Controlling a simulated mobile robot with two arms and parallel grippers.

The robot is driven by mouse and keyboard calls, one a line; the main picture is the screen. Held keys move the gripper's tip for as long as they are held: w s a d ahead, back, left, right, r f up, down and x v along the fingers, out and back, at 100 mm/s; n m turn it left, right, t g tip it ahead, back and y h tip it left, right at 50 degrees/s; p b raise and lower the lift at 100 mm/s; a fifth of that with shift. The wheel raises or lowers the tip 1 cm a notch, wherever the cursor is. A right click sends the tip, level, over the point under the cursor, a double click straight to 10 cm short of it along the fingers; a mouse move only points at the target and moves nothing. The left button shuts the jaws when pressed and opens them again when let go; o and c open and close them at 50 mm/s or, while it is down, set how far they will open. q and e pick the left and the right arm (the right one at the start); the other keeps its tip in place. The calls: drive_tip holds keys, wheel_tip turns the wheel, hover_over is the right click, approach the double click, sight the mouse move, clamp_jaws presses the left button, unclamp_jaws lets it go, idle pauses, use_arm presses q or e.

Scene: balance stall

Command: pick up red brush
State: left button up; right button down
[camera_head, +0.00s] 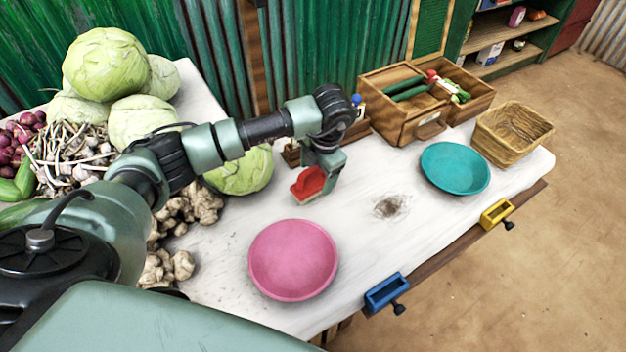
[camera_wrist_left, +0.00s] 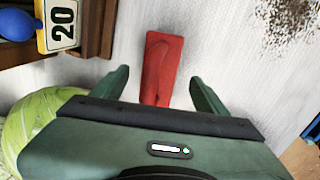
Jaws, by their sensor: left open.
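In the left wrist view the red brush (camera_wrist_left: 161,66) shows between and ahead of the two fingers. My left gripper (camera_head: 318,178) is right above the brush, pointing down, with its fingers partly hidden by the wrist. In the left wrist view the left gripper (camera_wrist_left: 157,88) has its fingers apart, with a gap on both sides of the brush. My right gripper is not in view.
A pink bowl (camera_head: 293,260), a teal bowl (camera_head: 455,168) and a dark patch of grains (camera_head: 391,207) are on the table. A wooden crate (camera_head: 405,125) and a wicker basket (camera_head: 512,135) stand at the back right.

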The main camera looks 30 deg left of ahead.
use_arm(q)
drive_tip(key=shift+w+a+f, duration=0.1)
drive_tip(key=shift+w+f, duration=0.05)
drive_tip(key=shift+f, duration=0.6)
drive_tip(key=shift+a+f, duration=0.15)
drive_tip(key=shift+f, duration=0.35)
drive_tip(key=shift+w, duration=0.1)
drive_tip(key=c, duration=1.6)
drive_tip(key=shift+o, duration=0.2)
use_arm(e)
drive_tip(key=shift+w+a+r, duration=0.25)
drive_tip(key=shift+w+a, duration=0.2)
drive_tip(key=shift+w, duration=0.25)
use_arm(q)
drive_tip(key=shift+r, duration=0.15)
drive_tip(key=shift+r, duration=0.6)
wheel_tip(320, 180, up, 19)
drive_tip(key=b, duration=0.1)
drive_tip(key=shift+f, duration=0.2)
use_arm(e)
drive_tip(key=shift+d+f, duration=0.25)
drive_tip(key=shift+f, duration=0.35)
